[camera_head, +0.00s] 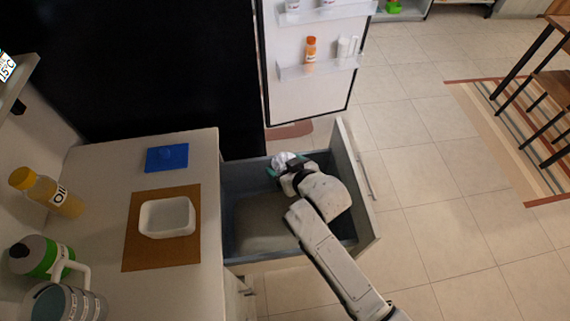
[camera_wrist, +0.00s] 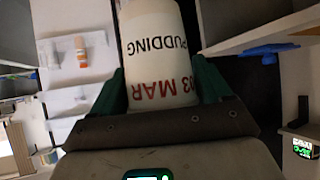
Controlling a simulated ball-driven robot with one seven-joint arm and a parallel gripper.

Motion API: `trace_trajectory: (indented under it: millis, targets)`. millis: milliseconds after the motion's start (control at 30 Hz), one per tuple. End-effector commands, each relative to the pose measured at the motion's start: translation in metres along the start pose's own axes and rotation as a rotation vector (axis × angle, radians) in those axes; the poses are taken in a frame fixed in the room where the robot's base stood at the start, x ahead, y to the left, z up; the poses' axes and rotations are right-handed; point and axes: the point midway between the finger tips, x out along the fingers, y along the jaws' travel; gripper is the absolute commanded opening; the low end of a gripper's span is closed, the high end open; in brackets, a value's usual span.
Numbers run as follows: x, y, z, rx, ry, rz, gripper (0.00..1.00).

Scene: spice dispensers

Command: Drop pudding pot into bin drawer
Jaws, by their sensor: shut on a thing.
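The pudding pot (camera_wrist: 158,50) is white with "PUDDING" and "03 MAR" printed on it, upside down in the wrist view. My gripper (camera_wrist: 160,88) is shut on it, with a green finger on each side. In the head view, my gripper (camera_head: 281,168) is over the far part of the open bin drawer (camera_head: 229,187), and a white bit of the pot (camera_head: 284,158) shows at its tip. My arm hides part of the drawer. I cannot tell how far the pot is above the drawer floor.
The open fridge door (camera_head: 310,90) stands just behind the drawer, with bottles on its shelves.

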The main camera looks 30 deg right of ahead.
Motion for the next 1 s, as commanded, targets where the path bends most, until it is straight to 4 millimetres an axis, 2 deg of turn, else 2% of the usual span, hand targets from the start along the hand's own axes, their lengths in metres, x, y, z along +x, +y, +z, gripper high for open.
trace_trajectory:
  millis: [133, 300, 667, 700, 900, 1000]
  targets:
    - [0.013, 0.0, 0.019, 0.0, 0.001, 0.0, 0.4]
    - [0.022, 0.0, 0.032, 0.0, 0.002, 0.0, 0.4]
    - [0.023, 0.0, 0.034, 0.0, 0.002, 0.0, 0.4]
    - [0.023, 0.0, 0.034, 0.0, 0.002, 0.0, 0.81]
    - [0.023, 0.0, 0.034, 0.0, 0.001, 0.0, 1.0]
    - [0.023, 0.0, 0.035, 0.0, 0.001, 0.0, 1.0]
